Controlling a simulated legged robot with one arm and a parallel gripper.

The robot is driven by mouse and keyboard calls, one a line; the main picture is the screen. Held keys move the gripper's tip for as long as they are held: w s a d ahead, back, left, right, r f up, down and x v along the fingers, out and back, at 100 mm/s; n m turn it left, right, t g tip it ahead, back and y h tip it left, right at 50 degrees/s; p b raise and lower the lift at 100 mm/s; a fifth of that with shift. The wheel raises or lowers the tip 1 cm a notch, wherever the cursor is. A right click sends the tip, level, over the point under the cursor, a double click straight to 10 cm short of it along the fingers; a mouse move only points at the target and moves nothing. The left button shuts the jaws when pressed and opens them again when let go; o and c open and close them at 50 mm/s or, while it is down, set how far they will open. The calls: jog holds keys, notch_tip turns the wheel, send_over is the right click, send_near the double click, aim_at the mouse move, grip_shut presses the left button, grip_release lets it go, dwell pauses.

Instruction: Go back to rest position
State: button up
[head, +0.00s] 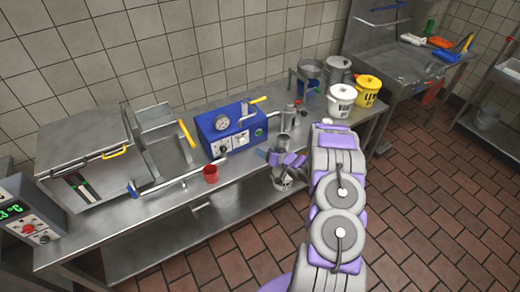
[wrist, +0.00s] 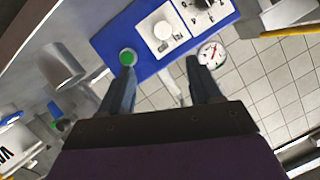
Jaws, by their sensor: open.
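My gripper (head: 285,158) is at the front of the steel table, at the end of my purple and grey arm in the head view. In the wrist view my gripper (wrist: 160,82) shows two dark fingers spread apart with nothing between them. Beyond the fingers is the blue machine (wrist: 143,50) with a green button, a white knob and a round gauge. In the head view the blue machine (head: 208,128) stands on the table, left of and behind my gripper. The gripper appears apart from it.
The steel table (head: 255,160) runs along the tiled wall. A steel press (head: 85,160) is at the left. A white bucket (head: 341,100) and a yellow bucket (head: 367,91) stand at the right end. Open tiled floor (head: 440,210) lies right.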

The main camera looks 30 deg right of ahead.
jog(key=shift+v, duration=0.9)
jog(key=shift+r, duration=0.1)
notch_tip(320, 180, up, 11)
jog(key=g+h, duration=0.4)
jog(key=h, duration=0.1)
jog(key=s+a+r+g+h+b, duration=0.1)
jog(key=s+a+r+g, duration=0.25)
jog(key=s+r, duration=0.5)
jog(key=s+a+r+n+g+y, duration=0.1)
jog(key=s+a+r+g, duration=0.1)
jog(key=s+a, duration=0.6)
jog(key=s+a+r+n+g+y, duration=0.1)
jog(key=s+a+r+g, duration=0.2)
jog(key=s, duration=1.4)
jog(key=s+a+r+n+g+y+b, duration=0.1)
jog(key=s+a+r+g, duration=0.2)
jog(key=s+a, duration=0.9)
jog(key=shift+s+a+r, duration=0.4)
jog(key=shift+s+r, duration=0.15)
